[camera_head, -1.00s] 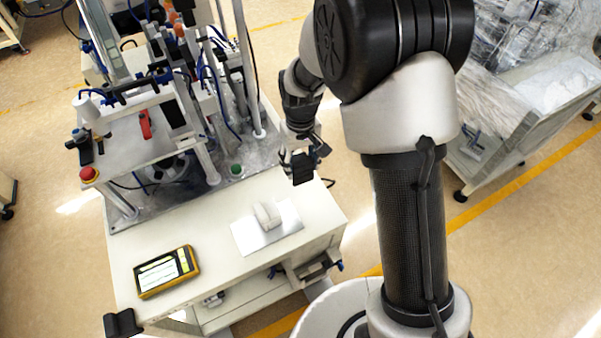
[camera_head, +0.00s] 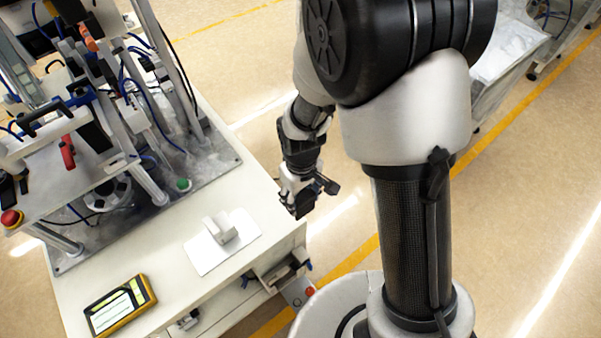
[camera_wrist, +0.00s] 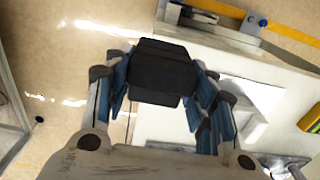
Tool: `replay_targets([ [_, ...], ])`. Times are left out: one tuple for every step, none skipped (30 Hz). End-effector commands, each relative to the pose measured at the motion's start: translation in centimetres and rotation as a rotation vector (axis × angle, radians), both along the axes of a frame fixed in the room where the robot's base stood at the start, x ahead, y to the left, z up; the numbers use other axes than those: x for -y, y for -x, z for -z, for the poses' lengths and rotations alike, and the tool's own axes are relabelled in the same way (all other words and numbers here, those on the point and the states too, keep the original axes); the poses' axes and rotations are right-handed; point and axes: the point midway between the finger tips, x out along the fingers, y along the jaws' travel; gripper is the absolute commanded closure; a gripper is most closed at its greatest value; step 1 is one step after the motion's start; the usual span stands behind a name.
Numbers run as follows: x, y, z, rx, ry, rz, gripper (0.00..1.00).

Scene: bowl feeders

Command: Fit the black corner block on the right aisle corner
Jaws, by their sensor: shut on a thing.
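My gripper (camera_head: 299,200) is shut on the black corner block (camera_wrist: 163,70). In the wrist view, the block sits between the blue-padded fingers, and its dark, faceted face is in full view. In the head view, the block (camera_head: 304,208) is small and dark at the fingertips. The right aisle corner of the white bench (camera_head: 285,222) is just below and beside the gripper in the picture. The corner looks bare. I cannot tell the height gap between block and bench; no contact is visible.
A white piece on a light plate (camera_head: 205,257) and a yellow-framed handheld panel (camera_head: 120,305) lie on the bench. The fixture with posts and blue hoses (camera_head: 110,110) stands behind them. Open floor lies to the right.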

Motion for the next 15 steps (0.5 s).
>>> replay_targets([
  [0.0,0.3,0.4,0.000,0.000,-0.008,0.67],
  [0.0,0.5,0.5,0.000,0.000,-0.011,0.67],
  [0.0,0.5,0.6,0.001,-0.001,-0.013,0.67],
  [0.0,0.6,0.7,0.001,-0.001,-0.014,0.67],
  [0.0,0.6,0.8,0.001,-0.001,-0.014,0.67],
  [0.0,0.6,1.0,0.001,-0.001,-0.014,0.67],
  [0.0,0.6,1.1,0.001,-0.001,-0.014,0.67],
  [0.0,0.6,1.3,0.001,-0.001,-0.014,0.67],
  [0.0,0.6,1.5,0.000,0.000,-0.013,0.67],
  [0.0,0.6,1.7,0.000,0.000,-0.013,0.67],
  [0.0,0.6,2.0,0.000,0.000,-0.013,0.67],
  [0.0,0.6,2.3,0.000,0.000,-0.013,0.67],
  [0.0,0.6,2.6,0.000,0.000,-0.013,0.67],
  [0.0,0.6,2.9,-0.001,0.001,-0.013,0.67],
  [0.0,0.6,3.3,-0.001,0.001,-0.012,0.67],
])
